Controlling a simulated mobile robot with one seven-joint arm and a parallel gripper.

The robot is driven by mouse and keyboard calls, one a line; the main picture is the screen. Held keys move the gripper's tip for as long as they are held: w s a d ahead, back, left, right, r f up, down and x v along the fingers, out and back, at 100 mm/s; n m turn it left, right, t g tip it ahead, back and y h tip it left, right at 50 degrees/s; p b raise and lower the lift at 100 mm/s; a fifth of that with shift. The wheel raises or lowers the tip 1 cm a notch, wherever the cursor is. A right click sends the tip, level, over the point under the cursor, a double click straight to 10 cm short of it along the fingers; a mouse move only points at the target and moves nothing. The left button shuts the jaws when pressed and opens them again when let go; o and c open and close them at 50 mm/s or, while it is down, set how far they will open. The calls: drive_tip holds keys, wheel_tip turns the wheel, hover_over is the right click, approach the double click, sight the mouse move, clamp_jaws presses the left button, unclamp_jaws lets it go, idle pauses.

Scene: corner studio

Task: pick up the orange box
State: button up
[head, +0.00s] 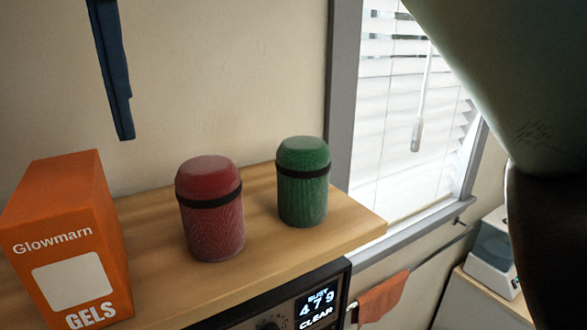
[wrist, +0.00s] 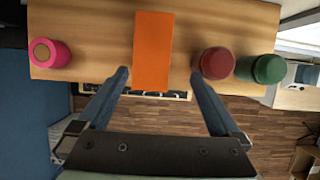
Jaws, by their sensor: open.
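The orange box (head: 68,240) stands upright at the left of the wooden shelf in the head view, with "Glowmarn" and "GELS" on its front. In the wrist view the orange box (wrist: 153,50) shows as a plain orange rectangle on the wood, ahead of my gripper. My gripper (wrist: 158,80) is open and empty in the wrist view, one finger toward each side of the box. Whether the fingertips reach level with the box I cannot tell.
A red canister (head: 210,208) and a green canister (head: 303,181) stand right of the box on the wooden shelf (head: 262,250). The red one (wrist: 214,63) is close to the right finger. A pink cylinder (wrist: 50,53) stands at the left. Wood between it and the box is bare.

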sight(60, 189)
drive_tip(key=shift+s+a+f, duration=0.2)
drive_tip(key=shift+s+f, duration=0.25)
drive_tip(key=shift+f, duration=0.2)
drive_tip(key=shift+s+a+f, duration=0.2)
drive_tip(key=shift+s+f, duration=0.2)
drive_tip(key=shift+f, duration=0.2)
drive_tip(key=w+f, duration=0.3)
drive_tip(key=shift+w+a+f, duration=0.15)
drive_tip(key=shift+w+a, duration=0.05)
drive_tip(key=shift+a, duration=0.15)
drive_tip(key=shift+a+f, duration=0.1)
drive_tip(key=shift+f, duration=0.15)
drive_tip(key=shift+s+a+f, duration=0.15)
drive_tip(key=shift+s+f, duration=0.05)
drive_tip(key=shift+f, duration=0.05)
drive_tip(key=b+x, duration=0.1)
drive_tip(key=x, duration=0.1)
drive_tip(key=b+x, duration=0.2)
drive_tip(key=shift+a, duration=0.3)
drive_tip(key=shift+w, duration=0.2)
drive_tip(key=shift+s+r, duration=0.15)
drive_tip(key=shift+s, duration=0.25)
drive_tip(key=shift+c, duration=0.4)
drive_tip(key=shift+w, duration=0.2)
drive_tip(key=c, duration=1.5)
